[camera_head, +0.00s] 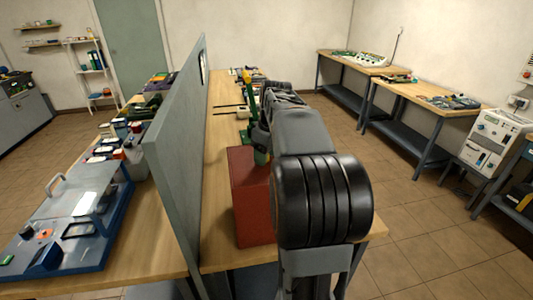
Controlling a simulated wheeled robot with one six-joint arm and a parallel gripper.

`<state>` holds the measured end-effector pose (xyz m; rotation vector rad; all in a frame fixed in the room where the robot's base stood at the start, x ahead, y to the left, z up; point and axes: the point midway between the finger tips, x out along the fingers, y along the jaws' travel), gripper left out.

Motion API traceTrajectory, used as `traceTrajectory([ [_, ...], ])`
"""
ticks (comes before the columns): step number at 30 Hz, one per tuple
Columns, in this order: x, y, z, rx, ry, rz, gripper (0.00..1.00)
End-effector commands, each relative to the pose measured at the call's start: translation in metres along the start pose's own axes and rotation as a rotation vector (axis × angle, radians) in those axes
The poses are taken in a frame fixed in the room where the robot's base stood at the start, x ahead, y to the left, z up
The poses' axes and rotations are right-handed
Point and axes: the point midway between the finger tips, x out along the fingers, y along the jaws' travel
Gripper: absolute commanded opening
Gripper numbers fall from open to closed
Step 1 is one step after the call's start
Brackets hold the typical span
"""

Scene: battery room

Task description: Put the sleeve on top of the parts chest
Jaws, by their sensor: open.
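A red box (252,205), which looks like the parts chest, stands on the wooden bench right of the grey partition. My gripper (260,141) is open and points down, just above or around the green cylinder. I cannot tell if the jaws touch it. My arm hides the right side of the box and part of the bench behind it.
A tall grey partition (178,150) runs along the bench close left of the red box. Left of the partition, a blue tray (75,225) and several items crowd the bench. The floor at right is clear.

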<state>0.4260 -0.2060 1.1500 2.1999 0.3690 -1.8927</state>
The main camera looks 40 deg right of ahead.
Motion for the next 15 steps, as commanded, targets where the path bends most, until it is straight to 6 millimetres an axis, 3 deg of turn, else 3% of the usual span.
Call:
traceTrajectory([
  [7, -0.013, 0.001, -0.001, 0.0, 0.001, 0.002, 0.52],
  [15, -0.064, 0.001, -0.001, 0.0, 0.002, 0.003, 0.52],
])
